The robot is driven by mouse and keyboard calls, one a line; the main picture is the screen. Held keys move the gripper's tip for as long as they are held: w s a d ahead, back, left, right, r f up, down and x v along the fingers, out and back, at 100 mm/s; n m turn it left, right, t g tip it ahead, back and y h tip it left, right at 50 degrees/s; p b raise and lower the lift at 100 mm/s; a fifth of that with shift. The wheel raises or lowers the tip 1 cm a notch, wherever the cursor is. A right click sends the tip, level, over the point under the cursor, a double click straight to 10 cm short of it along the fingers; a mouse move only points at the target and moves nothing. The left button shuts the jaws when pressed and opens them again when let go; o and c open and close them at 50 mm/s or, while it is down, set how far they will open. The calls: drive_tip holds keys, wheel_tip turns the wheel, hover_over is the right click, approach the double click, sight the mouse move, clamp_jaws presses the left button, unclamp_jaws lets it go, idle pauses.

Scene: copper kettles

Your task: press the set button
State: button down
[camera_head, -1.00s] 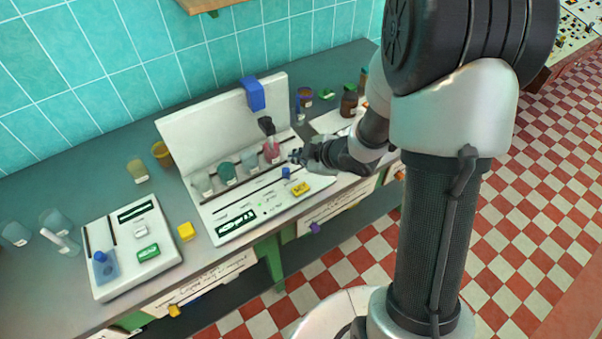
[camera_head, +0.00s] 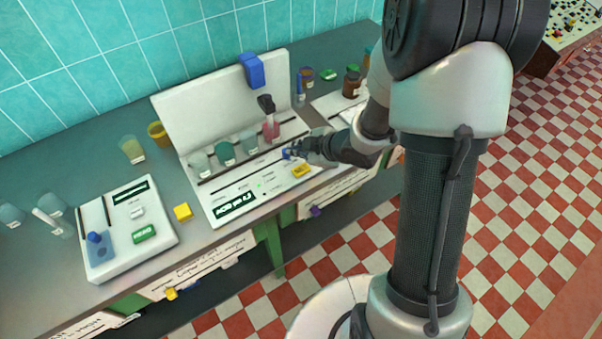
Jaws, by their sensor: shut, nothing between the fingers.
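The white instrument (camera_head: 222,193) stands on the bench with its back panel upright. On its sloping front are a yellow button (camera_head: 302,171), a small blue knob (camera_head: 286,154) and a dark green display (camera_head: 236,203). The lettering on the yellow button is too small to read, so I cannot confirm which control is the set button. My gripper (camera_head: 291,151) is shut and empty. Its tips are at the blue knob, behind and slightly left of the yellow button in the picture. I cannot tell whether they touch the knob.
Several cups with liquid, one pink (camera_head: 270,130), stand in a row behind the controls, close to my gripper. A second white device (camera_head: 123,243) with a green button (camera_head: 144,234) is at left.

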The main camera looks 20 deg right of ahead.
sight(299, 171)
wheel_tip(299, 171, down, 5)
drive_tip(key=b, duration=0.3)
drive_tip(key=shift+b, duration=0.3)
idle(1.0)
drive_tip(key=shift+f+b, duration=0.3)
drive_tip(key=shift+f, duration=0.1)
drive_tip(key=shift+f+b, duration=0.4)
drive_tip(key=shift+f, duration=0.05)
idle(0.6)
drive_tip(key=shift+r, duration=0.15)
drive_tip(key=shift+r+p, duration=0.8)
drive_tip(key=shift+p, duration=0.1)
wheel_tip(299, 171, up, 5)
drive_tip(key=p, duration=0.4)
drive_tip(key=shift+p, duration=0.35)
